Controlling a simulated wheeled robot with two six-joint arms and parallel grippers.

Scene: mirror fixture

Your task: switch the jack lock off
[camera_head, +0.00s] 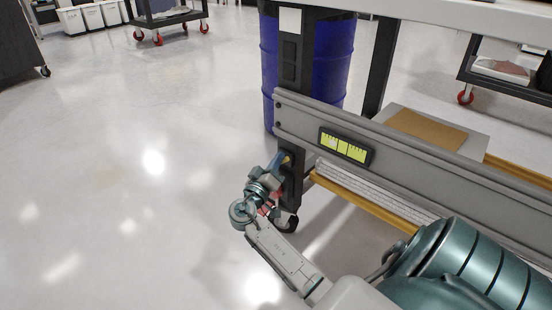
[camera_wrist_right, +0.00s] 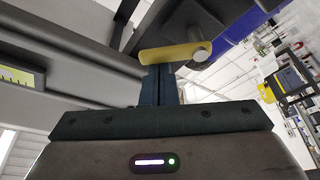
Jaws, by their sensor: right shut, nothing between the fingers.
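The jack lock shows in the right wrist view as a yellow lever (camera_wrist_right: 172,54) with a grey round end, lying crosswise just past my fingertips. In the head view a small yellow piece of the lever (camera_head: 287,159) shows on the dark leg of the table frame, mostly hidden by my gripper. My right gripper (camera_head: 277,163) is shut and empty, its fingers pointing at the lever; the fingers (camera_wrist_right: 160,82) also show in the right wrist view. I cannot tell whether the fingertips touch the lever. My left gripper is not in view.
A grey beam (camera_head: 400,160) with a yellow-green gauge (camera_head: 344,146) runs along the table frame beside my arm. The floor at left is clear.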

